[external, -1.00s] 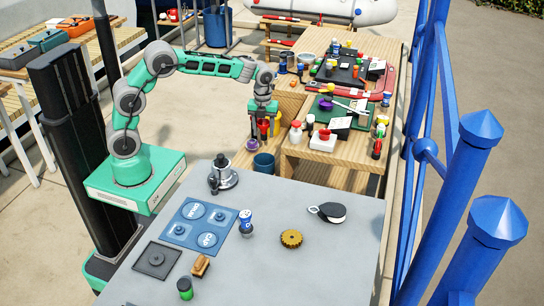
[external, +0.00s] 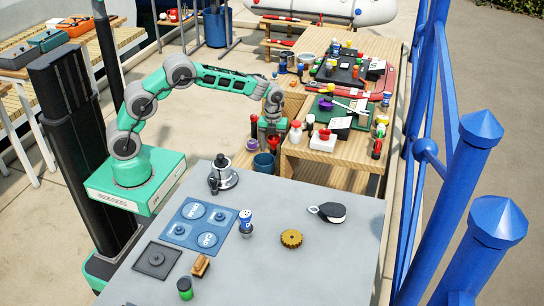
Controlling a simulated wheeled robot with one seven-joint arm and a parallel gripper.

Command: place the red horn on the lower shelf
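The red horn (external: 273,145) is small and partly hidden in the external view. It shows just below my gripper (external: 271,132), which appears shut on it. My gripper points down over the lower shelf (external: 243,164), the low wooden level at the left side of the wooden bench. The fingers are small and partly merge with the things around them. I cannot tell whether the horn touches the shelf.
A red-topped dark item (external: 254,124) and a purple item (external: 252,143) stand close left of my gripper. A blue cup (external: 263,163) is just below. A grey table (external: 300,205) lies in front.

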